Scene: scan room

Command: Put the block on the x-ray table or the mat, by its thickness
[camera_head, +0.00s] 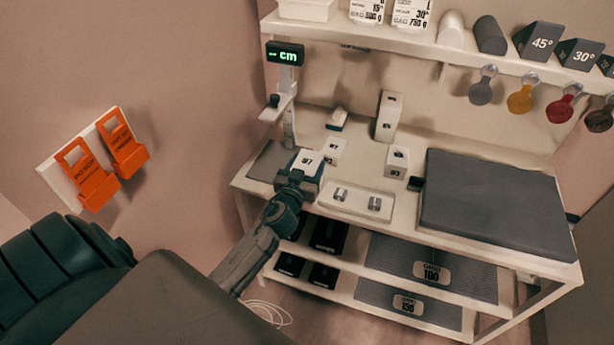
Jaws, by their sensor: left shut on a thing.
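My left gripper (300,181) is shut on a white block (308,159) with a dark number on its face, over the left front of the white table. I cannot tell if the block touches the tabletop. A measuring stand (290,120) behind it has a display (285,54) reading "-- cm". A small dark mat (268,161) lies at its foot. A large dark grey slab (492,203) covers the table's right part. I cannot tell whether that slab is the x-ray table. My right gripper is not in view.
Other white blocks stand behind: one small (333,149), one tall (388,117), and one or a stack (397,161). A shallow tray (357,201) with two metal pieces lies in front. A shelf (400,45) with wedges and hanging tags runs above. Orange holders (118,145) hang left.

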